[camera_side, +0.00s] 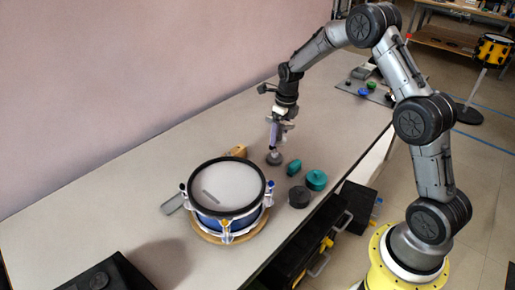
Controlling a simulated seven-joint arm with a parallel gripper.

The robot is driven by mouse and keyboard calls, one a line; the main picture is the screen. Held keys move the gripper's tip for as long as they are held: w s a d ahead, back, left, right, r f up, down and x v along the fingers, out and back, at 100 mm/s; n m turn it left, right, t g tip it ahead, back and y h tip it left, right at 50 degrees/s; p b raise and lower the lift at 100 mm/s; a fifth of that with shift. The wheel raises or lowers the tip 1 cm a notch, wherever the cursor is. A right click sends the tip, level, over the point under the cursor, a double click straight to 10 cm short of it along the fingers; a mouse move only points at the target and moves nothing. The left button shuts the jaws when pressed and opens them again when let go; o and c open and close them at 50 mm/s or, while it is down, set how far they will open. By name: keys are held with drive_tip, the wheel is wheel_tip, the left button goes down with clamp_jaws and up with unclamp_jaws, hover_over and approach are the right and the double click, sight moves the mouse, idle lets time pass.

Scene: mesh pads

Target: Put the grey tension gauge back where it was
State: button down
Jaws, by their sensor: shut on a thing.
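My gripper (274,146) is above the table, pointing down, with its fingers closed on the top of a grey round thing with a short pale stem. This looks like the grey tension gauge (274,159). It is upright at the table surface behind the drum's right side; I cannot tell whether it touches the table. A blue snare drum (228,222) with a pale head stands on a round wooden base to the left and nearer. A short grey mark (211,198) shows on its head.
Two teal round things (317,180) (294,167) and a dark grey disc (299,197) stand close to the right of the gauge. A wooden piece (236,151) lies behind the drum, and a grey flat tool (172,204) lies at its left. A black case (105,275) is at front left.

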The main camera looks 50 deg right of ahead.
drive_tip(key=w+d+f, duration=0.3)
drive_tip(key=w, duration=0.5)
approach(257, 148)
drive_tip(key=shift+s+a+f, duration=0.1)
drive_tip(key=shift+s+f, duration=0.05)
drive_tip(key=shift+f, duration=0.5)
drive_tip(key=shift+w+f, duration=0.5)
drive_tip(key=shift+f, duration=1.65)
drive_tip(key=shift+f, duration=0.1)
unclamp_jaws()
drive_tip(key=shift+f, duration=0.15)
drive_tip(key=shift+s, duration=0.1)
wheel_tip(257, 148, up, 12)
drive_tip(key=s, duration=0.1)
drive_tip(key=shift+s, duration=0.2)
